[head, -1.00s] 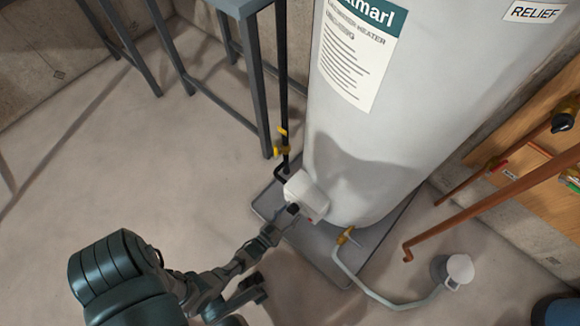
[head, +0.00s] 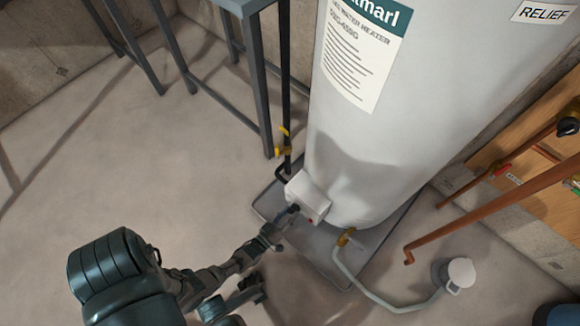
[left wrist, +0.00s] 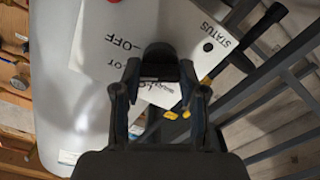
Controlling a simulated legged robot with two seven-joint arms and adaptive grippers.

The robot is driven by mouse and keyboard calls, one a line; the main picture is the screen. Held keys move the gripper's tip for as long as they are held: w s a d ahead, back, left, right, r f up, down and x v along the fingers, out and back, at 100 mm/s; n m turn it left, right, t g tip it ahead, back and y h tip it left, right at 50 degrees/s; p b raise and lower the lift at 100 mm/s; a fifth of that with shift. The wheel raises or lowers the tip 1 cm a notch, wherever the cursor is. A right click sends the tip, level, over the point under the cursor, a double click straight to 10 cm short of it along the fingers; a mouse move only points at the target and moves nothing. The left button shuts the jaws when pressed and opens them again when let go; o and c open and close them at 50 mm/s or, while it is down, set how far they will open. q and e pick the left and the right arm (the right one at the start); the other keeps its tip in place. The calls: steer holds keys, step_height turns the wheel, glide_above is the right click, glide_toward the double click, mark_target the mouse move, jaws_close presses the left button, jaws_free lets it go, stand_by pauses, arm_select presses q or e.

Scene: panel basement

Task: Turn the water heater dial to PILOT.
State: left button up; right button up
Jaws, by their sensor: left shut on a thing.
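The water heater (head: 380,130) is a tall white tank. Its white control box (head: 309,196) sits low on the tank's front. In the left wrist view the box face (left wrist: 105,35) shows the words OFF and STATUS, with other lettering partly hidden. The black dial (left wrist: 159,56) is at the box, between the fingertips. My left gripper (left wrist: 158,75) is shut on the dial; it shows in the head view (head: 284,220) in front of the box. The dial's pointer setting cannot be read.
A grey drain pan (head: 322,256) lies under the tank. A brass drain valve (head: 346,237) with a pale hose is right of the box. A black gas pipe with a yellow valve (head: 284,148) and a grey metal stand (head: 258,85) are left. Floor at left is clear.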

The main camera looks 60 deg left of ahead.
arm_select(q)
steer(key=shift+a+n, duration=0.15)
steer(key=shift+n, duration=1.75)
steer(key=o, duration=1.1)
steer(key=shift+o, duration=0.2)
step_height(320, 180, up, 10)
steer(key=shift+f, duration=0.15)
